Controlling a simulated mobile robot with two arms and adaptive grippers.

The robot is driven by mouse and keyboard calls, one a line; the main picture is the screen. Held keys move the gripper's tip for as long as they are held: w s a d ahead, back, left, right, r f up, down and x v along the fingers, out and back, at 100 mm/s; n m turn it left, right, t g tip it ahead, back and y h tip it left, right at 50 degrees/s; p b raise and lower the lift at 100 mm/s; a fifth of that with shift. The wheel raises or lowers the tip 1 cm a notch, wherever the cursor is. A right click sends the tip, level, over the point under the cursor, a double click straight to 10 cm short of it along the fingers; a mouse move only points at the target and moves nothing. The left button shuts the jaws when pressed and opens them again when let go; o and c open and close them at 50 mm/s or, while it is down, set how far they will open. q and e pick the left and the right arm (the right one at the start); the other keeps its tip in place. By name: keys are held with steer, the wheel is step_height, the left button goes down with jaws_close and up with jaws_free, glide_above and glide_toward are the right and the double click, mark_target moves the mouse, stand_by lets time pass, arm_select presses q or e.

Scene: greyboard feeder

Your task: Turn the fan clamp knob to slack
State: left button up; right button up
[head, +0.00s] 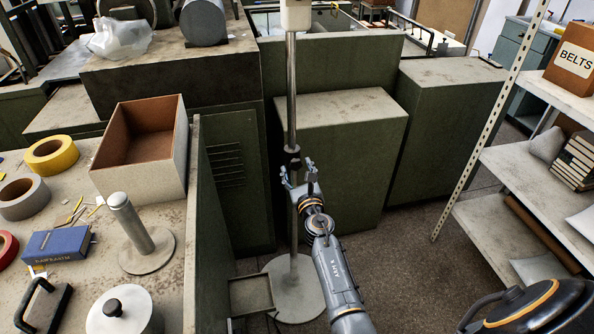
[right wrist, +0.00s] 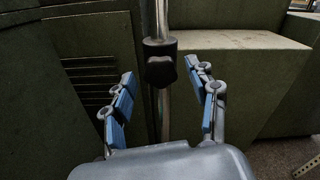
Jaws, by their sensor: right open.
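The fan stand is an upright metal pole (head: 291,90) on a round pale base (head: 297,290). A black clamp collar (head: 292,155) sits on the pole. In the right wrist view its dark lobed knob (right wrist: 160,71) faces me, just beyond and between the fingertips. My right gripper (head: 300,176) is in front of the pole at clamp height. It also shows in the right wrist view (right wrist: 161,80), with its blue-padded fingers spread apart and nothing between them touching the knob. In the head view the gripper hides part of the clamp. My left gripper is not in view.
Green cabinets (head: 340,125) stand close behind the pole. At left a worktable holds an open box (head: 140,170), tape rolls (head: 52,155) and a metal post (head: 130,220). Metal shelves (head: 530,185) with a BELTS box (head: 573,62) stand at right. Floor shows between.

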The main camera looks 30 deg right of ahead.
steer(key=shift+w+d, duration=0.1)
steer(key=shift+w, duration=0.2)
steer(key=c, duration=1.2)
